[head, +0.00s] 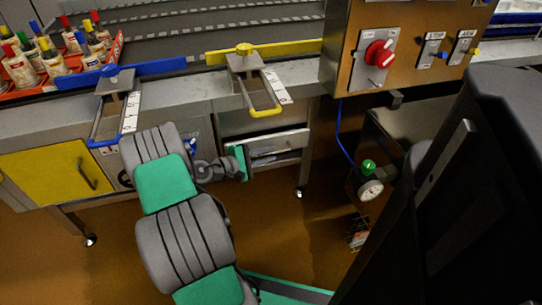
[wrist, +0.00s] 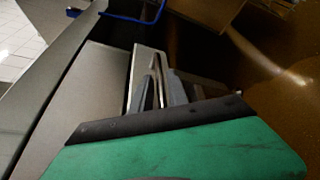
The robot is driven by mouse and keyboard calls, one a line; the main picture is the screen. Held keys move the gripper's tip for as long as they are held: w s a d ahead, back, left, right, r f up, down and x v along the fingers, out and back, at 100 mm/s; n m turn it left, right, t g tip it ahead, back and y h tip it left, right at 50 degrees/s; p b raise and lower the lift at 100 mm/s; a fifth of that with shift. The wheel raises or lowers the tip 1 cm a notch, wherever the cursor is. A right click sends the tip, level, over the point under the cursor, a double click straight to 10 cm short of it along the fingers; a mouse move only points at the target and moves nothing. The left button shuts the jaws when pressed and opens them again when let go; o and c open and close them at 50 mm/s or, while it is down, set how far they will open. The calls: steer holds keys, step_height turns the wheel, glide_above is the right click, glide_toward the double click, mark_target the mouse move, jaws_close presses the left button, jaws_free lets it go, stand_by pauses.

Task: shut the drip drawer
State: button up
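The drip drawer (head: 284,142) is a pale metal drawer under the bench, in the middle of the head view. It appears to stand out a little from the bench front. In the wrist view its pale edge (wrist: 147,62) runs just beyond my fingers. My gripper (head: 246,162) is at the left end of the drawer, seen side-on in the head view. In the wrist view the two grey fingers of my gripper (wrist: 159,76) lie close together with nothing visible held. I cannot tell whether they touch the drawer.
A yellow cabinet door (head: 50,172) with a handle is at the left. A blue-handled frame (head: 108,115) and a yellow-handled frame (head: 258,90) overhang the bench edge. Floor (head: 290,235) shows clear below the drawer.

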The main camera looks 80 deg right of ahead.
steer(key=shift+x, duration=0.9)
steer(key=shift+c, duration=0.2)
jaws_close()
stand_by(0.5)
